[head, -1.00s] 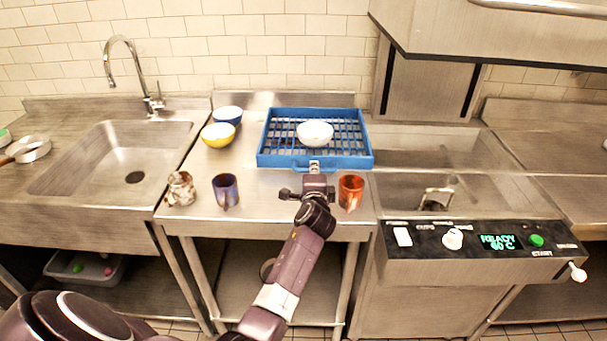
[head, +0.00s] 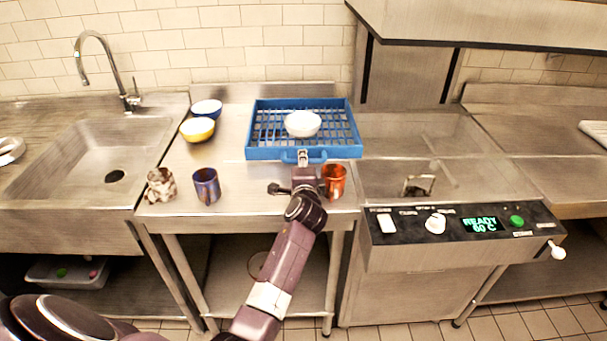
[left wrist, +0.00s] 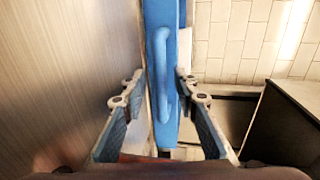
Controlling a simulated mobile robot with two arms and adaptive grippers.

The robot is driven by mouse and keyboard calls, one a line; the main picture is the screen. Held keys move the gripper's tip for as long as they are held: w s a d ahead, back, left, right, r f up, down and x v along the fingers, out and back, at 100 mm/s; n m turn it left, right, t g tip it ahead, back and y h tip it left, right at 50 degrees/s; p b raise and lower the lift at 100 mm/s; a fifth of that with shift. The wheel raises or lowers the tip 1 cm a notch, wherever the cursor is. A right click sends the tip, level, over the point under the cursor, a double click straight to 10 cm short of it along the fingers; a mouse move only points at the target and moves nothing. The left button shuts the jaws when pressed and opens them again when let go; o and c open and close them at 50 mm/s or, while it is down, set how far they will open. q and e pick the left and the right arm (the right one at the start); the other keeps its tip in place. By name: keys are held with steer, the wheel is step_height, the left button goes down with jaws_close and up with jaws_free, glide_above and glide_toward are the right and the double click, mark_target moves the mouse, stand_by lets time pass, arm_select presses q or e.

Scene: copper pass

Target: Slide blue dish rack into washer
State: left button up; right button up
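The blue dish rack (head: 256,153) sits on the steel table left of the washer, with a white bowl (head: 303,124) in it. Its blue front handle (left wrist: 161,75) shows in the left wrist view. My left gripper (head: 303,160) is at the handle, its fingers spread on both sides (left wrist: 158,88); the right-hand finger is close to it. Whether they touch it is unclear. The washer (head: 432,150) is to the right, its hood (head: 470,22) raised and its bay open. My right gripper is not in view.
A yellow bowl (head: 197,129) and a blue bowl (head: 206,108) stand left of the rack. A patterned mug (head: 160,187), a purple mug (head: 206,186) and an orange mug (head: 334,181) stand along the front edge. The orange mug is close beside my left gripper.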

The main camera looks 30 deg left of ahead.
arm_select(q)
steer(key=v, duration=1)
steer(key=shift+s+d, duration=0.25)
steer(key=shift+s, duration=0.05)
